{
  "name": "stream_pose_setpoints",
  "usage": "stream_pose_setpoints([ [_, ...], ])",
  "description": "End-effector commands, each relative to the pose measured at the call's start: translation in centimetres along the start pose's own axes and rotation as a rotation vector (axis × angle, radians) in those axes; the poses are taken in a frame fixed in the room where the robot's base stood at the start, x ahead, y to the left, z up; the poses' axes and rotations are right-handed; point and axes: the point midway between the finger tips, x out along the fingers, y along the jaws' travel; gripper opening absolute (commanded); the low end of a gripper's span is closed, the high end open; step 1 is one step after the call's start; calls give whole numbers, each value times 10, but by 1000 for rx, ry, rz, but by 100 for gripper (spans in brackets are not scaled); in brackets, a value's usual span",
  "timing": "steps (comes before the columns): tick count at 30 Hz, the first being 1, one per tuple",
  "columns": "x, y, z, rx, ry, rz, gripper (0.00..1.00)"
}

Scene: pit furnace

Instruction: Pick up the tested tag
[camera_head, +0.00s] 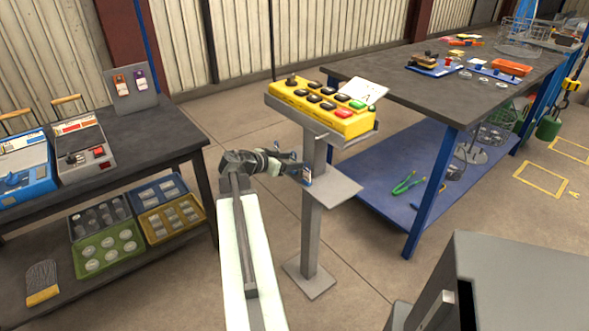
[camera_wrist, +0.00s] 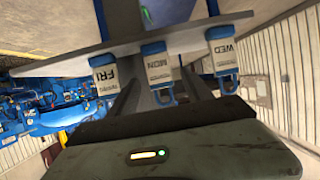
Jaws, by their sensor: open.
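Three small white tags with blue ends hang in a row along a grey plate's edge in the wrist view: the FRI tag (camera_wrist: 106,75), the MON tag (camera_wrist: 158,68) and the WED tag (camera_wrist: 223,52). Small print beside each day looks like "TESTED". My gripper (camera_wrist: 163,88) is open, its grey fingers seeming to lie either side of the MON tag; contact is unclear. In the head view, my gripper (camera_head: 301,170) is at the left edge of the grey plate (camera_head: 334,189) on the post. A small white and blue tag (camera_head: 307,174) shows there; the others are hidden.
A yellow button box (camera_head: 321,106) tops the post (camera_head: 312,225) above the plate. A blue-legged workbench (camera_head: 432,97) stands right, a dark table (camera_head: 135,137) with cases left. A grey cabinet (camera_head: 520,275) is at front right. Floor around the post's foot is clear.

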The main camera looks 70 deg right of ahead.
Motion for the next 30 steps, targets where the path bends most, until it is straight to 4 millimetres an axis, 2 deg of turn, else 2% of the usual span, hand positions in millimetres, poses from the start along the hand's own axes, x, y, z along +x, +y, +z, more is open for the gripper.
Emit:
stream_pose_setpoints([
  [2,-1,0,-1,0,0,0,58],
  [3,-1,0,-1,0,0,0,53],
  [9,-1,0,0,0,0,0,0],
  [19,-3,0,-4,0,0,0,0],
  [29,-17,0,-39,0,0,0,0],
  [30,-22,0,-35,-1,-1,-2,0],
])
